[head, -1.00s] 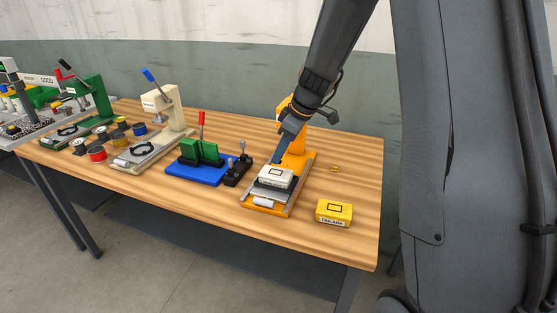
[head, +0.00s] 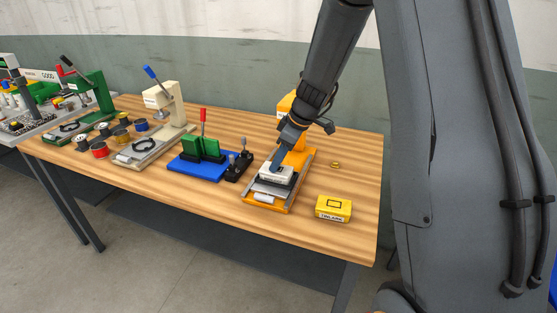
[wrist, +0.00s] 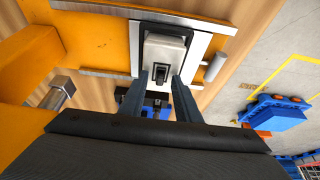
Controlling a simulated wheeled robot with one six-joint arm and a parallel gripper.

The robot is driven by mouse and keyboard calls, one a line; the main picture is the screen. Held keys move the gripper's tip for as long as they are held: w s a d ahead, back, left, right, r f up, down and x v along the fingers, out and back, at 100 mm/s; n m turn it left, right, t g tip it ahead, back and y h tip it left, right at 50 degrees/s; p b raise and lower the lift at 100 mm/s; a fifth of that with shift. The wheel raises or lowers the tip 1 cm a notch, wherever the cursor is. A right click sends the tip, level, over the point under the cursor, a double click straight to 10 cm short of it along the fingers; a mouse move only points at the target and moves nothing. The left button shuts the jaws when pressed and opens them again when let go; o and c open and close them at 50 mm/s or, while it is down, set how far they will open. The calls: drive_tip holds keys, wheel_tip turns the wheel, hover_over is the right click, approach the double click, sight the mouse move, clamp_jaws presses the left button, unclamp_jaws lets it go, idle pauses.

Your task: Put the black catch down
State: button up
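The black catch (wrist: 160,76) is a small dark lever on top of a white block (wrist: 165,50) in the wrist view. In the head view the white block (head: 276,174) sits on the metal plate of the orange press (head: 287,203), partly covered by my gripper. My gripper (head: 273,168) reaches down from the upper right to the top of the block. In the wrist view two blue-grey fingers stand apart with a gap between them, on either side of the line to the catch. I cannot tell whether they touch the catch or block.
A blue base with a green vise (head: 200,150) and a black lever unit (head: 238,166) stand close left. More presses and spools stand further left.

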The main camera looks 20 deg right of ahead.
drive_tip(key=shift+r, duration=0.1)
drive_tip(key=shift+d+r, duration=0.1)
drive_tip(key=shift+r, duration=0.15)
drive_tip(key=b+v, duration=0.3)
drive_tip(key=v, duration=0.8)
drive_tip(key=s+a+f+m+g+h, duration=0.1)
drive_tip(key=s+f+m, duration=0.4)
drive_tip(key=s, duration=0.6)
drive_tip(key=s+a+f+m+h, duration=0.2)
drive_tip(key=s+f+m, duration=0.3)
drive_tip(key=s, duration=0.6)
drive_tip(key=shift+s+a+f+m+g+h, duration=0.3)
drive_tip(key=shift+a+f+m+g+h, duration=0.05)
drive_tip(key=shift+a+m+g+h, duration=0.05)
